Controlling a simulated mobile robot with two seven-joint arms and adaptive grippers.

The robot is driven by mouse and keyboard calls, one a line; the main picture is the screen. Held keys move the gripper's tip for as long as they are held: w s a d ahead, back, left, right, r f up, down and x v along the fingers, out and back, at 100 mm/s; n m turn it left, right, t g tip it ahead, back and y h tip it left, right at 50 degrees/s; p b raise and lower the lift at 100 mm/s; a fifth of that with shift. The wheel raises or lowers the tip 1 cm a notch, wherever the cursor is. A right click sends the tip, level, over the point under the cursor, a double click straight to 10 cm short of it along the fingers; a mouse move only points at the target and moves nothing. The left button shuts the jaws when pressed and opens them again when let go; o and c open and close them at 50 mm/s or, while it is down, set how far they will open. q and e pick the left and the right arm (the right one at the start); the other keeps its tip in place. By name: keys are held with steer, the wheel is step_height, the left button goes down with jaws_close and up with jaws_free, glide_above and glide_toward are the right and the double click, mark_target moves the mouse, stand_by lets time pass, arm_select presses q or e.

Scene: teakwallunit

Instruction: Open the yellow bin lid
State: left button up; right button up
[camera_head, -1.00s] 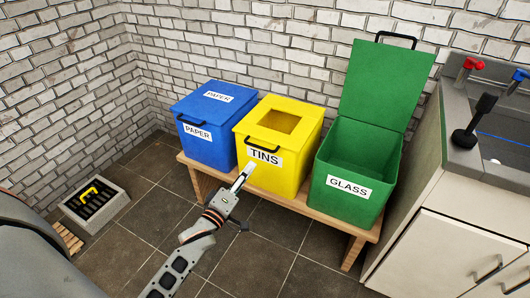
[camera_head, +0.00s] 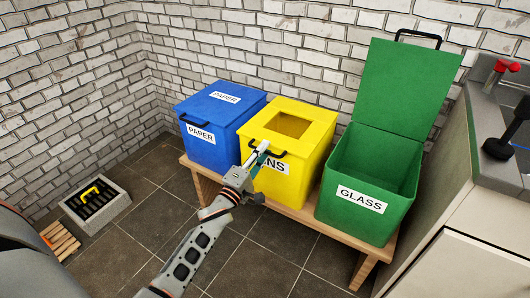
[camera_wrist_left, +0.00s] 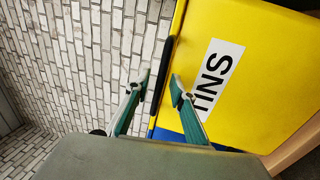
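The yellow bin (camera_head: 307,165) labelled TINS stands in the middle of a row of three bins, and its lid (camera_head: 318,128), with a square opening, is shut. A black bar handle (camera_head: 275,153) sits at the lid's front edge. My left gripper (camera_head: 258,153) is at the left part of this handle and covers part of the label. In the left wrist view, the open fingers (camera_wrist_left: 161,83) have the black handle (camera_wrist_left: 158,72) between their tips, with gaps visible. The yellow bin (camera_wrist_left: 262,62) fills the right side there. My right gripper is not in view.
A blue PAPER bin (camera_head: 222,142), lid shut, stands to the left. A green GLASS bin (camera_head: 352,213) with its lid raised stands to the right. All are on a wooden bench (camera_head: 296,213). A sink counter (camera_head: 490,165) is far right; a brick wall is behind.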

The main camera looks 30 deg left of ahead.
arm_select(q)
steer(key=shift+w, duration=0.2)
jaws_close()
steer(key=shift+r, duration=0.1)
